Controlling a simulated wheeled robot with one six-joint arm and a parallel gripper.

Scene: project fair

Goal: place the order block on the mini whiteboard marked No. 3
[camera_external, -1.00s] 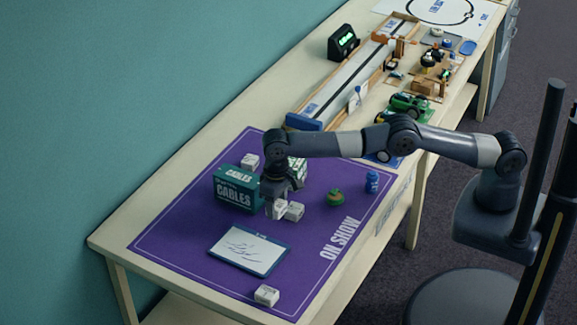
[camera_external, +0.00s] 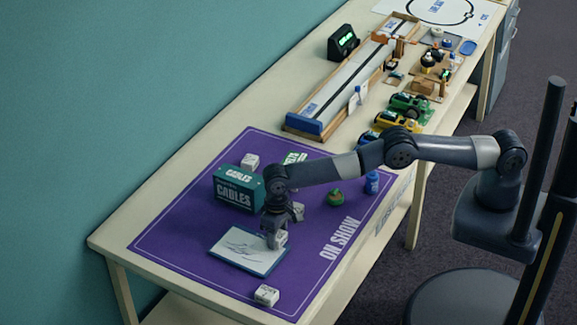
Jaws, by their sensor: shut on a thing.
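My gripper (camera_external: 276,232) is shut on a small white block (camera_external: 281,241). The block is at the upper right corner of the mini whiteboard (camera_external: 236,251), which lies on the purple mat with dark scribbled lines on its face. I cannot tell whether the block touches the board. The print on the block and any No. 3 mark are too small to read. Another white block (camera_external: 298,213) stands just behind my gripper, partly hidden. More white blocks stand at the mat's front (camera_external: 267,296) and near its back (camera_external: 250,161).
A dark green CABLES box (camera_external: 232,189) stands left of my arm. A green-and-white item (camera_external: 294,158), a small green round object (camera_external: 335,196) and a blue can (camera_external: 372,182) stand behind and right. Toy cars (camera_external: 398,122) and a track (camera_external: 350,80) fill the table's far part.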

